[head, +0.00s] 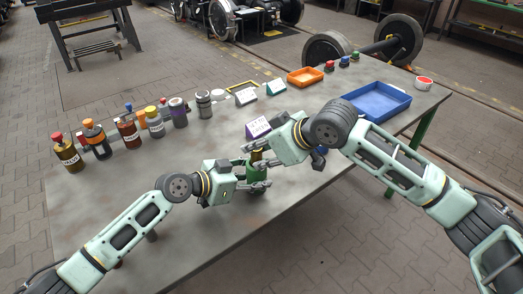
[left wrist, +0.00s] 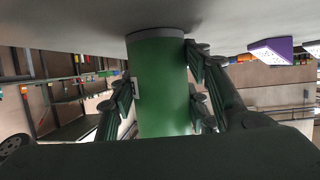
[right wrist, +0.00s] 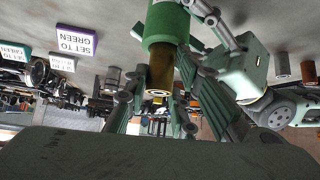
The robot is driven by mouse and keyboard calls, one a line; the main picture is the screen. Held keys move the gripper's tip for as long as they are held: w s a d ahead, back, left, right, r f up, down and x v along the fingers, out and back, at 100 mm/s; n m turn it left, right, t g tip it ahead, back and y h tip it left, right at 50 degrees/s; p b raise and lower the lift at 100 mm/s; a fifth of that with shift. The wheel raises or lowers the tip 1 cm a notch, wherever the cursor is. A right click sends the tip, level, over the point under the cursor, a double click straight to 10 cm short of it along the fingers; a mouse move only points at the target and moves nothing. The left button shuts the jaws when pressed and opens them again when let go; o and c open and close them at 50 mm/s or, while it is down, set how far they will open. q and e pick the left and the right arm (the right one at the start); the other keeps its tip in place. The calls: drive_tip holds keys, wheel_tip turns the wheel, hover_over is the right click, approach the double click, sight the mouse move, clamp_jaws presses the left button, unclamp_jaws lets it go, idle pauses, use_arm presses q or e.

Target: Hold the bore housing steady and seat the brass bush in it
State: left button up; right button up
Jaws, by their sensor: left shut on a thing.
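The green bore housing (head: 255,174) stands on the table. It fills the middle of the left wrist view (left wrist: 161,85) as a green cylinder with a grey foot. My left gripper (head: 262,178) is shut on it, one finger on each side. The brass bush (right wrist: 161,68) is in line with the housing's open end in the right wrist view, partly hidden there; how deep it sits I cannot tell. My right gripper (head: 256,156) is above the housing with its fingers on either side of the bush. Whether they touch it is not clear.
A purple-and-white sign (right wrist: 75,40) reading "SET TO GREEN" stands close by. Several bottles (head: 128,133) line the table's far left. An orange tray (head: 305,77) and a blue tray (head: 376,100) are at the back right. The table's front left is mostly clear.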

use_arm(q)
drive_tip(key=shift+s+d+r, duration=0.1)
drive_tip(key=shift+d, duration=0.1)
use_arm(e)
drive_tip(key=o, duration=0.3)
drive_tip(key=shift+s+d+f, duration=0.15)
drive_tip(key=shift+f, duration=0.7)
use_arm(q)
drive_tip(key=shift+a, duration=0.15)
use_arm(e)
drive_tip(key=shift+o, duration=0.2)
drive_tip(key=shift+r, duration=0.1)
drive_tip(key=w+r+v, duration=0.1)
drive_tip(key=v, duration=1.2)
drive_tip(key=shift+a, duration=0.4)
drive_tip(key=shift+r, duration=0.15)
use_arm(q)
drive_tip(key=o, duration=1.3)
